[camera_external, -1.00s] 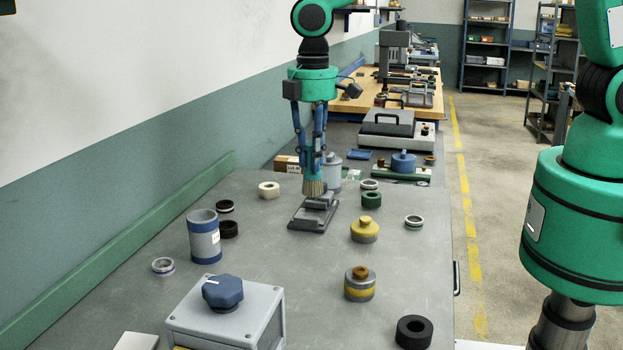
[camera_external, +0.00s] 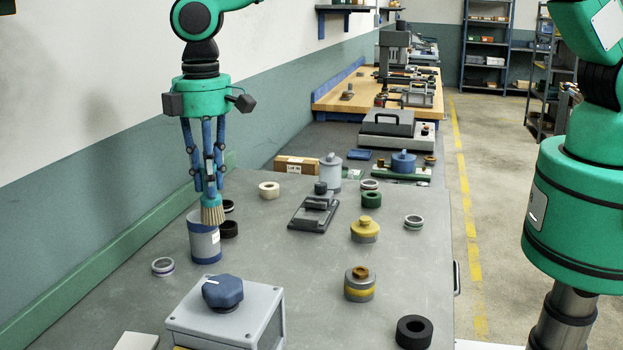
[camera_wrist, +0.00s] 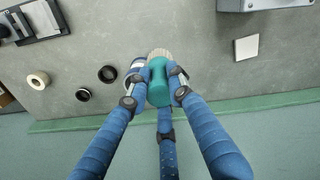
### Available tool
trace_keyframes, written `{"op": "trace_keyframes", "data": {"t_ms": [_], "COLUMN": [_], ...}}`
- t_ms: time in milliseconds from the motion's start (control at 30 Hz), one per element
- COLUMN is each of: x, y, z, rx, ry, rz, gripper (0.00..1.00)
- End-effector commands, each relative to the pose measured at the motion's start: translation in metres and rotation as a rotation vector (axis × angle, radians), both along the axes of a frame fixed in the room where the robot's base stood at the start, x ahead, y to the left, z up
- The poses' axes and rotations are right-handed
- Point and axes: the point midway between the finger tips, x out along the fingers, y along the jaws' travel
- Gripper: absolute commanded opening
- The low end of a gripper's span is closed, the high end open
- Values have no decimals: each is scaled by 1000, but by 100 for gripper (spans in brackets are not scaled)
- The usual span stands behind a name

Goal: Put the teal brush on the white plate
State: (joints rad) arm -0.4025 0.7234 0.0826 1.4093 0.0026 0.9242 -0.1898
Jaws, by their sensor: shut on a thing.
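The teal brush (camera_external: 212,206) hangs bristles down in my gripper (camera_external: 210,195), which is shut on it. In the external view the brush is in front of or over the grey canister with blue bands (camera_external: 204,240); I cannot tell whether they touch. In the wrist view the brush's teal handle (camera_wrist: 159,85) is between my blue fingers, with pale bristles beyond it. The white plate (camera_wrist: 246,47) is a small square on the bench at the upper right of the wrist view. It also shows, partly cut off, at the bottom left of the external view (camera_external: 136,341).
A grey box with a blue knob (camera_external: 223,292) stands right of the white plate. A green rail (camera_external: 60,290) runs along the wall.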

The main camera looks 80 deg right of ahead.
Motion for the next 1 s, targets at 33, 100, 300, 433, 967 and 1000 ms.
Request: {"op": "trace_keyframes", "data": {"t_ms": [33,100,300,433,967,1000], "x": [5,11,26,33,43,43], "y": [12,27,68,96,203,210], "z": [0,-2,-6,-10,-27,-28], "rx": [1,0,1,1,2,2], "ry": [-1,0,-1,0,0,0], "rz": [2,3,3,3,3,4], "gripper": [0,0,0,0,0,0]}}
